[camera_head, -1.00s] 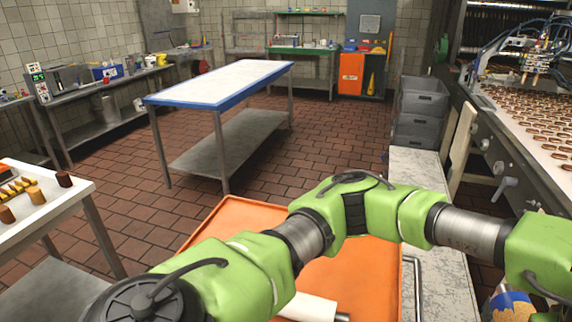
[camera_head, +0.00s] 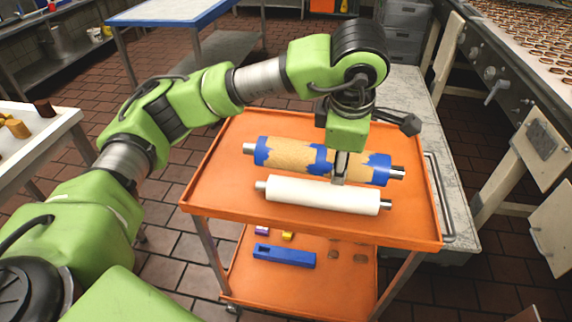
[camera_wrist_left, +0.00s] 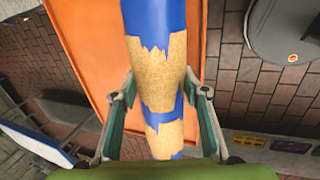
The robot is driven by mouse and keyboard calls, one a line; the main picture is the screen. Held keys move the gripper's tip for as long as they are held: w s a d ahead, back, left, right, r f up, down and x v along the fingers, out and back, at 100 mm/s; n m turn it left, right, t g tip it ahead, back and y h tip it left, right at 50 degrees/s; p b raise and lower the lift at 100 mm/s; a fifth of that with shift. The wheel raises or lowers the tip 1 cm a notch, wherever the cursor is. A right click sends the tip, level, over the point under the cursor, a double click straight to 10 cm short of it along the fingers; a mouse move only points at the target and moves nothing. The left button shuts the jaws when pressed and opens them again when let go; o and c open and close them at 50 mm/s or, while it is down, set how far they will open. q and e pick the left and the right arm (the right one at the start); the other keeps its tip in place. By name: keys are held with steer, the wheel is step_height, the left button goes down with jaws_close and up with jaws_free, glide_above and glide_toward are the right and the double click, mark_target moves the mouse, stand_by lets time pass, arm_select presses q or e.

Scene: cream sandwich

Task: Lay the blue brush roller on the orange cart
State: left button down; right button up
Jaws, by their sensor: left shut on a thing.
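The blue brush roller (camera_head: 290,154) has blue ends and tan bristle patches. It is level at the orange cart's (camera_head: 225,180) top, behind a white roller; I cannot tell whether it rests on the tray or hangs just above it. My left gripper (camera_head: 340,170) comes down from above and is shut on the blue brush roller, right of its middle. In the left wrist view the roller (camera_wrist_left: 160,75) runs between the two fingers of the gripper (camera_wrist_left: 162,95), with the orange cart (camera_wrist_left: 85,40) beyond. My right gripper is out of view.
A white roller (camera_head: 320,195) with metal ends lies along the front of the cart top. The cart's lower shelf holds a blue block (camera_head: 283,256) and small items. A grey bench (camera_head: 408,85) stands close on the right. The cart top's left end is free.

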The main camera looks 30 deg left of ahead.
arm_select(q)
steer(key=w+a+f+p, duration=0.1)
steer(key=w+a+f, duration=0.1)
steer(key=w+f, duration=0.1)
steer(key=w+a+f+p, duration=0.1)
steer(key=w+a+f, duration=0.1)
steer(key=w+a, duration=0.1)
steer(key=w+a+f+p, duration=0.1)
steer(key=w+a+f, duration=0.2)
steer(key=w, duration=0.2)
steer(key=shift+f+p, duration=0.3)
steer(key=shift+f, duration=0.05)
steer(key=shift+w+f, duration=0.15)
steer(key=shift+f, duration=0.05)
steer(key=x, duration=0.1)
steer(key=p+x, duration=0.1)
steer(key=x, duration=0.1)
steer(key=shift+s+a, duration=0.15)
steer(key=shift+s, duration=0.05)
steer(key=shift+f+p, duration=0.3)
steer(key=shift+f, duration=0.25)
steer(key=c, duration=1.2)
jaws_free()
steer(key=shift+f, duration=0.15)
steer(key=shift+s, duration=0.1)
